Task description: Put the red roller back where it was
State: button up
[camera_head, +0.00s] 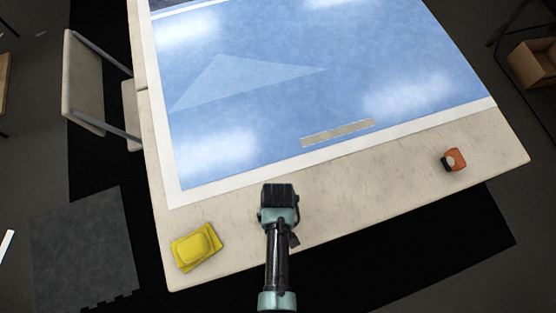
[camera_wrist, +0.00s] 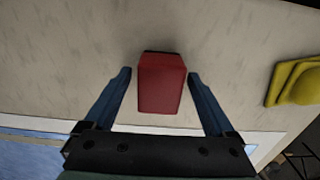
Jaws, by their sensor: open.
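The red roller (camera_wrist: 161,85) shows in the wrist view as a red block with a dark far edge, on the pale table top (camera_wrist: 60,60). My gripper (camera_wrist: 159,73) is open, with one blue finger on each side of the roller. A narrow gap shows between the roller and each finger. In the head view my gripper (camera_head: 279,196) is over the front strip of the table, and the roller cannot be made out there.
A yellow cloth-like item (camera_head: 197,247) lies at the table's front left corner. A small orange and black object (camera_head: 454,160) stands near the right end. A large blue film sheet (camera_head: 330,90) with a grey strip (camera_head: 337,133) covers most of the table. A chair (camera_head: 85,80) stands at the left.

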notch_tip(320, 180, up, 12)
jog(key=w+r+m+t, duration=0.1)
jog(key=w+r+t, duration=0.7)
jog(key=w+r, duration=1)
jog(key=w+r+t, duration=0.3)
jog(key=r, duration=0.5)
jog(key=w+r+t, duration=0.2)
jog(key=w+r, duration=0.1)
jog(key=r, duration=0.5)
jog(key=s+r+m+t, duration=0.3)
jog(key=r+t, duration=0.5)
jog(key=r, duration=1.7)
jog(key=s+r+t, duration=0.6)
jog(key=s+r, duration=0.5)
jog(key=r, duration=0.3)
jog(key=shift+s+r+p, duration=0.15)
jog(key=shift+r+p, duration=0.05)
jog(key=shift+p, duration=0.25)
